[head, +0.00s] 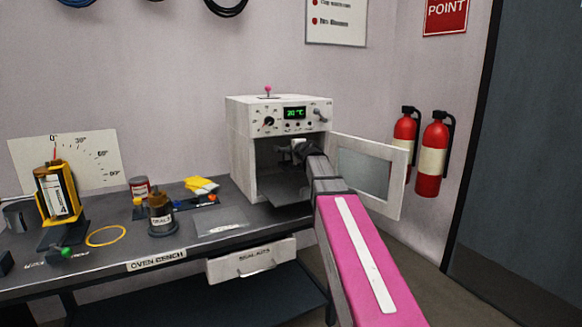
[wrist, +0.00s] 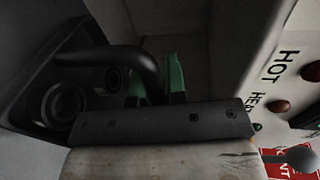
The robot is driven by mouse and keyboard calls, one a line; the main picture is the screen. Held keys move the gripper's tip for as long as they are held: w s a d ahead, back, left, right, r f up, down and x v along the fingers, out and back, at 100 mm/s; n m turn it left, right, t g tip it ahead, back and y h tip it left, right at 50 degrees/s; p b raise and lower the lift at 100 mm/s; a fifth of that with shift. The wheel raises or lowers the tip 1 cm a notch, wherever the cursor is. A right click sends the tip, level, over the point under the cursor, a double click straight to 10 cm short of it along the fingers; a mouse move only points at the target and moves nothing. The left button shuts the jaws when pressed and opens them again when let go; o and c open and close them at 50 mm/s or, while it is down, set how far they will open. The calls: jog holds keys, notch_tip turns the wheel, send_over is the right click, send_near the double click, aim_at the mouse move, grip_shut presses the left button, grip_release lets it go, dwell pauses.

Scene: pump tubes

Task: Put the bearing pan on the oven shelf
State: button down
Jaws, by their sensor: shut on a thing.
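The white oven (head: 240,150) stands on the bench with its door (head: 375,175) swung open to the right. My arm reaches into the opening. My gripper (head: 300,150) is at the oven mouth and partly hidden by my own arm. In the wrist view, my gripper's green fingers (wrist: 156,85) are shut on the black curved handle of the dark bearing pan (wrist: 65,55). Ring-shaped bearings (wrist: 60,105) lie in the pan. A dark flat surface (head: 280,187) shows low in the oven; I cannot tell whether it is the shelf.
The oven's front panel (wrist: 290,55) with lamps is close on the right in the wrist view. Left on the bench are a yellow-framed device (head: 57,190), a small dark bottle (head: 160,212) and a yellow ring (head: 106,236). Fire extinguishers (head: 432,155) hang beyond the door.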

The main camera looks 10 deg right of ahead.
aim_at(292, 164)
jog(key=shift+f, duration=3.05)
jog(key=shift+w+f, duration=0.25)
jog(key=shift+f, duration=0.15)
jog(key=c, duration=1.2)
grip_release()
jog(key=shift+f, duration=0.15)
jog(key=shift+s, duration=0.15)
jog(key=v, duration=1.1)
jog(key=shift+s+d+r, duration=0.1)
jog(key=shift+s+r, duration=0.15)
jog(key=shift+s, duration=0.1)
